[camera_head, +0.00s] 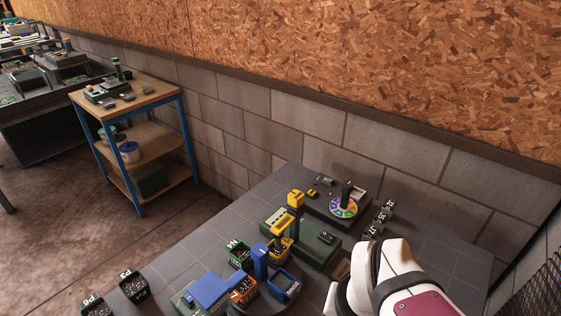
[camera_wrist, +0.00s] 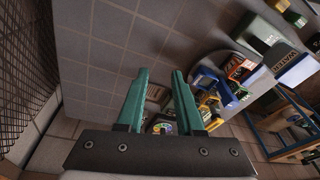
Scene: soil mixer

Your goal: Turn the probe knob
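I cannot tell for certain which part is the probe knob. A round dial with coloured sectors (camera_head: 343,207) sits on a dark box at the back of the table, with an upright black post (camera_head: 347,190) beside it. The dial also shows in the wrist view (camera_wrist: 163,128), partly hidden behind my gripper. A green box (camera_head: 318,243) with a small black knob-like part on top stands in front of it. My gripper (camera_wrist: 160,72) has two teal fingers, spread apart, with nothing held between them. In the head view only my white arm shows at lower right; the fingers are hidden.
A yellow-topped device (camera_head: 295,199), a blue device (camera_head: 208,290) and several small labelled bins (camera_head: 238,254) crowd the table's left half. Small black labelled blocks (camera_head: 385,214) stand right of the dial. The tiled tabletop (camera_head: 450,250) is clear at right. A block wall is behind.

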